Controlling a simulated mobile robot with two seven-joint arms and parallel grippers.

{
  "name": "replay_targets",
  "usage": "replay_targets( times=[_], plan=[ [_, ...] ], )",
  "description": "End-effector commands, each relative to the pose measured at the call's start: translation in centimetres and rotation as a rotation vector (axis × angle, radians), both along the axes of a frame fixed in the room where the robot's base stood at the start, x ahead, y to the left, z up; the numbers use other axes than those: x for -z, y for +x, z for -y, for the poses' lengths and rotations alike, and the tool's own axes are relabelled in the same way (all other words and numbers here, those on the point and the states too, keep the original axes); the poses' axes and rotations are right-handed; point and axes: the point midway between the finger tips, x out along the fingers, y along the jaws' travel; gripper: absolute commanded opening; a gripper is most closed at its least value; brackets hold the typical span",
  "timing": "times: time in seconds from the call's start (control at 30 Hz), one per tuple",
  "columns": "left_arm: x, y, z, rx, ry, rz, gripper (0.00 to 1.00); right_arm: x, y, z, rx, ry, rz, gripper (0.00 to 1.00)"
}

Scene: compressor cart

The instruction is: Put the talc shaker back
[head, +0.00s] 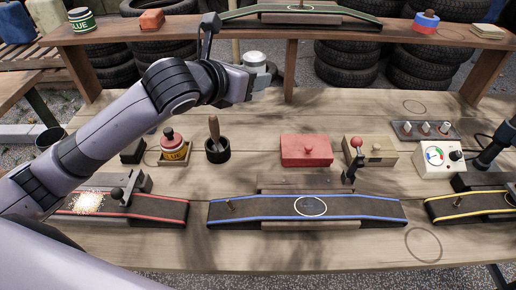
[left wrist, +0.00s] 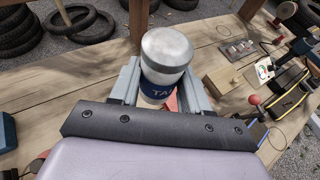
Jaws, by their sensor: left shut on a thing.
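The talc shaker (left wrist: 168,58) is a short cylinder with a silver domed lid and a blue label reading "TA…". My left gripper (left wrist: 163,92) is shut around it and holds it upright. In the head view the shaker (head: 254,59) is up in front of the shelf's edge, above the back of the bench, partly hidden by my left gripper (head: 262,82). Thin dark circles are drawn on the bare bench, one at the back right (head: 415,107) and one at the front right (head: 423,244). My right gripper is not in view.
Blue-edged strip (head: 250,210) lies in front. The shelf (head: 230,32) crosses behind, with tyres beneath.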

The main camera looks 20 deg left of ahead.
Motion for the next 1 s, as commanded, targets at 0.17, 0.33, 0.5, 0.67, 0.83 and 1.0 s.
replay_targets(
  times=[0.17,0.33,0.5,0.67,0.83,1.0],
  plan=[
    [5.0,-0.1,0.0,-0.001,-0.002,-0.01,0.13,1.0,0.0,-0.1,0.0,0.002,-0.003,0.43],
    [9.5,-0.1,0.0,-0.001,-0.003,-0.008,0.13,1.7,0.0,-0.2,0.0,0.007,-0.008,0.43],
    [13.0,-0.1,0.0,-0.001,-0.002,-0.006,0.13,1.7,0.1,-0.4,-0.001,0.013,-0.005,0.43],
    [14.4,0.0,0.0,0.001,-0.001,-0.001,0.13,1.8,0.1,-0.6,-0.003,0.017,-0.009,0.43],
    [15.8,-0.1,0.0,-0.001,-0.002,-0.004,0.13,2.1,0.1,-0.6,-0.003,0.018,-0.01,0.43],
    [18.5,-0.1,0.0,-0.001,-0.003,-0.005,0.13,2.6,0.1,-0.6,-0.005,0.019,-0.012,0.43]
  ],
)
